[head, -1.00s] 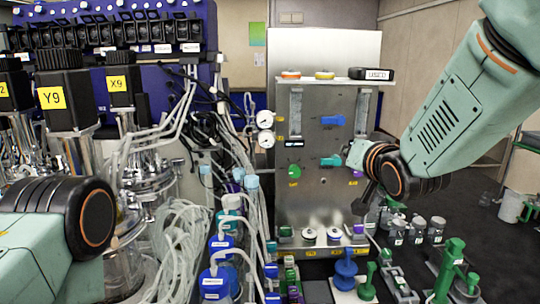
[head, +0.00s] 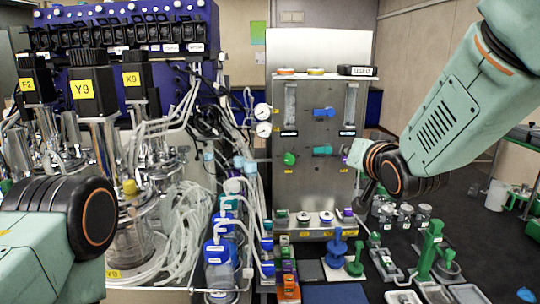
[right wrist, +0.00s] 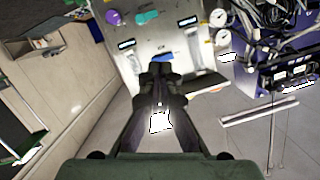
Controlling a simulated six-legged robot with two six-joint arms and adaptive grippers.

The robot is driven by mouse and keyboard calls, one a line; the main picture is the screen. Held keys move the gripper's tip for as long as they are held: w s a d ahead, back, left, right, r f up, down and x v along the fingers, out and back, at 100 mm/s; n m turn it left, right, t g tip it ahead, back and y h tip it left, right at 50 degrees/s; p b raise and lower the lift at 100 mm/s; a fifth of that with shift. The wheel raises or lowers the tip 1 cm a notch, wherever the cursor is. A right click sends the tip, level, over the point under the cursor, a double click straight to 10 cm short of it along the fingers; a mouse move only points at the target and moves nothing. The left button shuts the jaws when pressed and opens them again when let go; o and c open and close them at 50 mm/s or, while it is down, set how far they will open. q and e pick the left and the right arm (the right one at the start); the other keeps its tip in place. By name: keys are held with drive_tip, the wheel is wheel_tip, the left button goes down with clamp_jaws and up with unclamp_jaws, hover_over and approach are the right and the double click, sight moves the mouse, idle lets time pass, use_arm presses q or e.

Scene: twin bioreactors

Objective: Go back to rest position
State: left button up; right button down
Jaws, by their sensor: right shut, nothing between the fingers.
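My right gripper (head: 368,190) hangs in front of the right side of the steel control panel (head: 318,200) in the head view, with its fingers pointing down. In the right wrist view my right gripper (right wrist: 160,82) is shut and empty, its dark fingers together against the panel behind. Whether it is close to the panel I cannot tell. Of my left arm, only a green link and a black joint show at the lower left of the head view. My left gripper is out of view.
Bioreactors with a Y9 label (head: 82,89) and looped tubing stand at the left. Blue-capped bottles (head: 220,252) stand before the tubing. Green and blue stands (head: 430,250) and grey-lidded jars (head: 403,214) are at the lower right. Open dark floor (head: 460,215) lies farther right.

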drive_tip(key=s+d+f+n+g+b, duration=0.15)
drive_tip(key=s+f, duration=0.35)
drive_tip(key=f, duration=0.6)
drive_tip(key=s+d+f+n+g+h+b, duration=0.1)
drive_tip(key=s+f+g+b, duration=0.35)
drive_tip(key=f, duration=0.75)
drive_tip(key=s+d+f+n+g+b, duration=0.1)
drive_tip(key=s+f, duration=0.6)
drive_tip(key=f, duration=0.4)
use_arm(q)
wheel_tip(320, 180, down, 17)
drive_tip(key=b, duration=1)
use_arm(e)
drive_tip(key=s+d+f+g, duration=0.2)
drive_tip(key=s+f+g, duration=0.6)
drive_tip(key=s+f, duration=2)
drive_tip(key=s+m, duration=0.1)
drive_tip(key=s, duration=0.1)
drive_tip(key=shift+s+h, duration=0.3)
drive_tip(key=shift+h, duration=0.1)
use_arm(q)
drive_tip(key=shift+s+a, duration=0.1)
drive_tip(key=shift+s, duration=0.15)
use_arm(e)
drive_tip(key=shift+s, duration=0.1)
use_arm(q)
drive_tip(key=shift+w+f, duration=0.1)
use_arm(e)
drive_tip(key=shift+f, duration=0.1)
